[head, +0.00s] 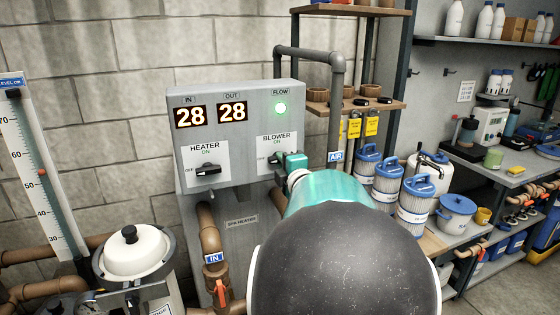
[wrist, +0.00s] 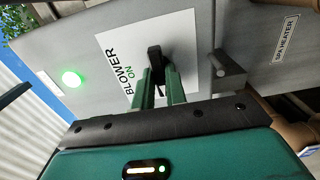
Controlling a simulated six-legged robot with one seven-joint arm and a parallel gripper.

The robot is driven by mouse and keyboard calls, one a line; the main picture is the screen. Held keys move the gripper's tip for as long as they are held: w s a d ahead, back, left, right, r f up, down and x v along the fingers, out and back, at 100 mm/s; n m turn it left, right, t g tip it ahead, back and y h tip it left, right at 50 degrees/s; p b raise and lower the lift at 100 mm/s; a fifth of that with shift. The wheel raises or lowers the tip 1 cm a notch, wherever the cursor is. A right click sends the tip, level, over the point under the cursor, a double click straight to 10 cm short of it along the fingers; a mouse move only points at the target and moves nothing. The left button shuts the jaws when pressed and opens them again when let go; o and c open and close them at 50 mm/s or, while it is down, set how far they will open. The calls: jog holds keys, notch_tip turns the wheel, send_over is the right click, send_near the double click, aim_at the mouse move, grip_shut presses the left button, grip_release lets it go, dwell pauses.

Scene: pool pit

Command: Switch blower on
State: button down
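The blower switch is a black knob (wrist: 154,55) on a white plate (wrist: 185,38) marked BLOWER and ON in the wrist view. In the head view the blower plate (head: 277,141) is at the lower right of the grey control box (head: 243,160), and its knob lies sideways, pointing toward the OFF mark. My green gripper (wrist: 160,88) is at the knob, with its narrow fingers close together on either side of it. In the head view my gripper (head: 284,160) reaches the knob from the right and hides part of it.
The heater knob (head: 208,169) sits left of the blower on the same box. A grey air pipe (head: 336,110) rises just right of the box. Filter cartridges (head: 414,200) stand further right.

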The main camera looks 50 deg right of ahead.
dwell(0.4)
jog(key=m, duration=0.3)
jog(key=shift+m, duration=0.3)
jog(key=m, duration=1.5)
jog(key=c, duration=1.3)
grip_release()
jog(key=v, duration=0.7)
